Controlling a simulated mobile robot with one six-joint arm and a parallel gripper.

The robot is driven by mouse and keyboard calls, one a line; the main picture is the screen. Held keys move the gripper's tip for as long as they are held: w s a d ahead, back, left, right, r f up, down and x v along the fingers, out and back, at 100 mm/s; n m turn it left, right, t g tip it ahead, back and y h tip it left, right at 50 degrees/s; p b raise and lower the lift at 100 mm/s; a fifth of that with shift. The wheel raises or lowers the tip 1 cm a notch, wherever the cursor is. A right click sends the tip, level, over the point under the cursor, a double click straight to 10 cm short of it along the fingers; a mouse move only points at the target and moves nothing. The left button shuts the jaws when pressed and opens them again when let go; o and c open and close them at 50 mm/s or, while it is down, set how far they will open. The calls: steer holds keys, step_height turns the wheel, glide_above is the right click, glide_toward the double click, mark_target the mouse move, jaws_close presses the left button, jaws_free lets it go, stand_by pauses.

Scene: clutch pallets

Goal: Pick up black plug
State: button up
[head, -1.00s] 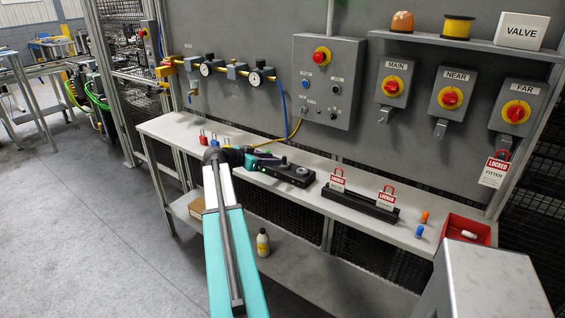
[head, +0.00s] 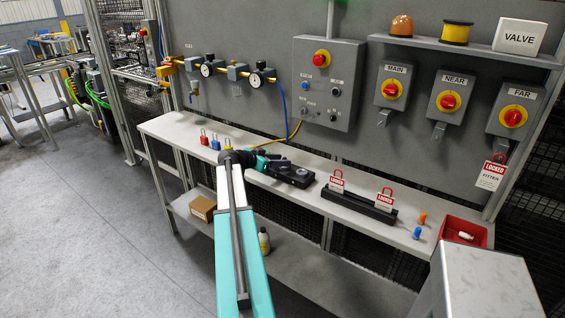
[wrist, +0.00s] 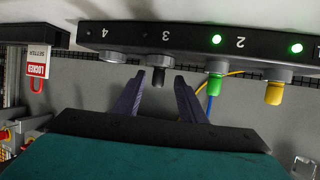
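The black plug (wrist: 158,77) sits in the position marked 3 on a black block (wrist: 200,38), in the wrist view, which shows the block upside down. My gripper (wrist: 160,78) is open, with one purple finger to each side of the plug and a gap to both. I cannot tell how far the fingertips reach along it. In the head view, my gripper (head: 278,163) is at the black block (head: 300,180) on the bench, and the plug cannot be made out there.
A green plug (wrist: 215,86) at position 2 and a yellow plug (wrist: 274,92) stand beside the black one. A grey cap (wrist: 122,57) is at position 4. A black rack (head: 355,207) with red tags, small padlocks (head: 215,143) and a red bin (head: 450,226) share the bench.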

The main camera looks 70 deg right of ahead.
steer(key=shift+s+d+f, duration=0.1)
steer(key=shift+d, duration=0.1)
stand_by(0.4)
jaws_close()
